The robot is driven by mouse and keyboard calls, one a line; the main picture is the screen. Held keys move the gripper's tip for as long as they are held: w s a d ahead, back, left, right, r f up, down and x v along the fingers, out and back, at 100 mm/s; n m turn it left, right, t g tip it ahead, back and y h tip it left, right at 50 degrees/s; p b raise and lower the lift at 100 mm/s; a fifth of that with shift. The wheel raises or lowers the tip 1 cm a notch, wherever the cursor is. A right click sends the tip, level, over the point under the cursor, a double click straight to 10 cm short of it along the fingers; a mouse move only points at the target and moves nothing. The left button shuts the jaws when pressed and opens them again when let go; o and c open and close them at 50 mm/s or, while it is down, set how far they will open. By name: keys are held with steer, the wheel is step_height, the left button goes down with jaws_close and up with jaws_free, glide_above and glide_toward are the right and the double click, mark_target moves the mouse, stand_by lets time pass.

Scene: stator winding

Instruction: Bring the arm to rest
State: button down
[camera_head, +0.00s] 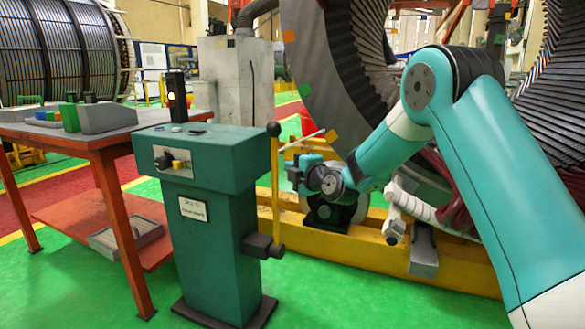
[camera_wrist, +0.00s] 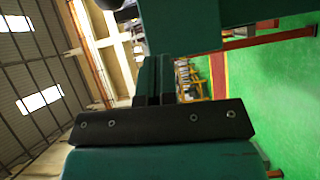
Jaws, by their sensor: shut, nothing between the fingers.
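My arm, teal and white, reaches in from the right side of the head view. My gripper (camera_head: 297,174) is at its end, just right of the green control pedestal's upright lever. In the wrist view the two dark fingers (camera_wrist: 153,78) stand side by side, shut with nothing between them. A dark green block shape, which looks like part of the pedestal, lies just beyond the fingertips. I cannot tell the exact gap to it.
The green control pedestal (camera_head: 215,215) carries a yellow lever (camera_head: 276,190) with a black knob. An orange table (camera_head: 70,140) with small parts stands at left. The large stator ring (camera_head: 335,60) and yellow base beam (camera_head: 360,252) are behind the arm. Green floor is free in front.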

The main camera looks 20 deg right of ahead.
steer(key=s+a+r+m+g+y, duration=0.1)
steer(key=s+a+m+g, duration=0.25)
steer(key=s+a, duration=0.4)
steer(key=s+a+r+m+g+y, duration=0.2)
steer(key=s+a+g, duration=0.3)
steer(key=s, duration=0.6)
steer(key=s+d+f+m+g+h, duration=0.15)
steer(key=s+m+g, duration=0.25)
steer(key=s, duration=1)
steer(key=s+d+f+m+g+h, duration=0.15)
steer(key=s+m+g, duration=0.3)
steer(key=s, duration=0.95)
step_height(320, 180, up, 28)
steer(key=p, duration=2.8)
steer(key=shift+w+a+n, duration=0.2)
steer(key=shift+a+n, duration=0.1)
steer(key=shift+a, duration=0.1)
